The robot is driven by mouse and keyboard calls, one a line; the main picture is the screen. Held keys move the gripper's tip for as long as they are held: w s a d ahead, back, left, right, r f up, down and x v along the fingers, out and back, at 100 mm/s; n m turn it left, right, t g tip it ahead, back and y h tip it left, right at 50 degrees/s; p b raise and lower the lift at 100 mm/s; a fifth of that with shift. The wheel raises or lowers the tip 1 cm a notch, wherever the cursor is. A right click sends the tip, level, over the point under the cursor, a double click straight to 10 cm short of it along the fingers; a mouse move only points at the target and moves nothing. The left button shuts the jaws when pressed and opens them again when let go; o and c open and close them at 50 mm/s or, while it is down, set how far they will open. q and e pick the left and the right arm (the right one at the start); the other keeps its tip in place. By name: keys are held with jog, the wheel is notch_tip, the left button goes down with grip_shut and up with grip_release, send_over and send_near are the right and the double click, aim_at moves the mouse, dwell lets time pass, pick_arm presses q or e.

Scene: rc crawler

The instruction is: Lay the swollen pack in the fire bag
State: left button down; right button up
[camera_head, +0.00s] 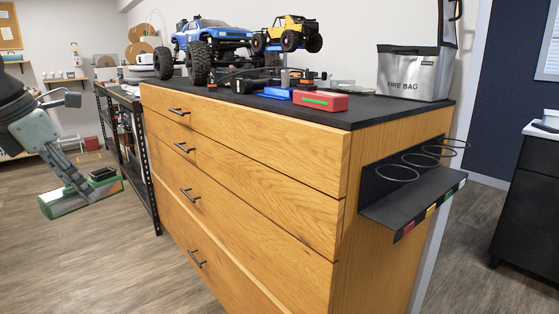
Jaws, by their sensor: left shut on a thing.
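The silver fire bag (413,75) stands upright on the black top of the wooden drawer cabinet, at the back right. Its dark-rimmed flap is raised behind it, and its inside is hidden. My left gripper (78,188) is at the far left, well away from the bag and lower than the cabinet top. It is shut on a grey-and-green block (60,203), which appears to be the pack, and holds it in front of the floor. I cannot tell from here whether the block is swollen. My right gripper is out of view.
The cabinet top (350,118) carries a blue truck (215,34), a yellow crawler (293,30), a red pack (320,101) with a green stripe, and small parts. A black ring holder (410,195) juts from the cabinet's right side. A dark shelf rack (125,130) stands behind.

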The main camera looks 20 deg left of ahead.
pick_arm(q)
jog(key=shift+w+d+f+m+h, duration=0.15)
jog(key=shift+f+m, duration=0.15)
jog(key=shift+f, duration=0.25)
jog(key=shift+d+f+m+h, duration=0.15)
jog(key=shift+f+m, duration=0.15)
jog(key=shift+f, duration=0.2)
jog(key=shift+w+d+f+m+h, duration=0.2)
jog(key=shift+f+m, duration=0.2)
jog(key=shift+f, duration=0.15)
jog(key=shift+w+d+f+m+h, duration=0.1)
jog(key=shift+d+f+m, duration=0.1)
jog(key=shift+f+m, duration=0.3)
jog(key=w+d+f+m+g+h, duration=0.1)
jog(key=w+d+f+m+g, duration=0.15)
jog(key=d+f+m, duration=0.4)
jog(key=w+d+f+m+g+h, duration=0.2)
jog(key=w+d+f+m, duration=0.2)
jog(key=d+f+m, duration=0.3)
jog(key=w+d+f+m+g+y, duration=0.1)
jog(key=d+m+g+y, duration=0.1)
jog(key=d+m, duration=0.7)
jog(key=w+d+f+m+g+y, duration=0.1)
jog(key=w+d+m+g+y, duration=0.1)
jog(key=d+m, duration=0.6)
jog(key=d, duration=0.3)
jog(key=shift+d+f+m+y, duration=0.25)
jog(key=shift+f+m+y, duration=0.1)
jog(key=shift+y, duration=0.05)
jog(key=shift+a, duration=0.1)
